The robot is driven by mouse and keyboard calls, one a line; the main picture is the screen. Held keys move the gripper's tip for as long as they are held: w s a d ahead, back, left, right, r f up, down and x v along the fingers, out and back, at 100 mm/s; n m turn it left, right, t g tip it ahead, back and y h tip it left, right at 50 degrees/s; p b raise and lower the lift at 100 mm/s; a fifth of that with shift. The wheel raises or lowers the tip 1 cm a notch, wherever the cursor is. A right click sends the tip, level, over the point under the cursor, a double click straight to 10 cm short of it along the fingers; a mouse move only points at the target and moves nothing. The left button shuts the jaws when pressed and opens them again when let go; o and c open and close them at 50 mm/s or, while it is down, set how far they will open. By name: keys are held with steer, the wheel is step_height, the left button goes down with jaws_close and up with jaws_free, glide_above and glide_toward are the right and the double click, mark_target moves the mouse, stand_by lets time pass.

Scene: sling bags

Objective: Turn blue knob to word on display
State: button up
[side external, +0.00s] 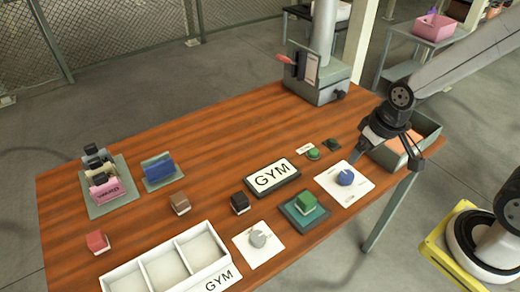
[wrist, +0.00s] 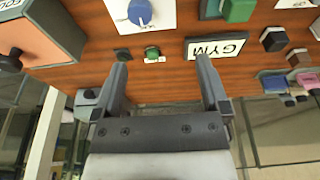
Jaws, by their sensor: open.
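The blue knob (side external: 346,177) sits on a white square plate (side external: 330,181) near the table's front right. In the wrist view the blue knob (wrist: 140,11) is at the top, with its white plate (wrist: 165,18) partly cut off by the frame edge. The display (side external: 272,176) reads GYM and stands left of the knob; it also shows in the wrist view (wrist: 216,46).
A grey knob (side external: 258,239) on a white plate, a green block on a teal pad (side external: 303,221), and a white divided tray (side external: 150,270) are at the front. A grey bin (side external: 432,125) is at the right edge.

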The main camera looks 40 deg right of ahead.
steer(key=w+f+n, duration=0.1)
steer(key=n, duration=0.5)
steer(key=n+g, duration=0.3)
steer(key=n, duration=1.2)
glide_above(347, 176)
step_height(347, 176, down, 5)
steer(key=shift+w, duration=0.1)
steer(key=shift+f, duration=0.1)
steer(key=shift+f, duration=3.8)
steer(key=shift+c, duration=0.2)
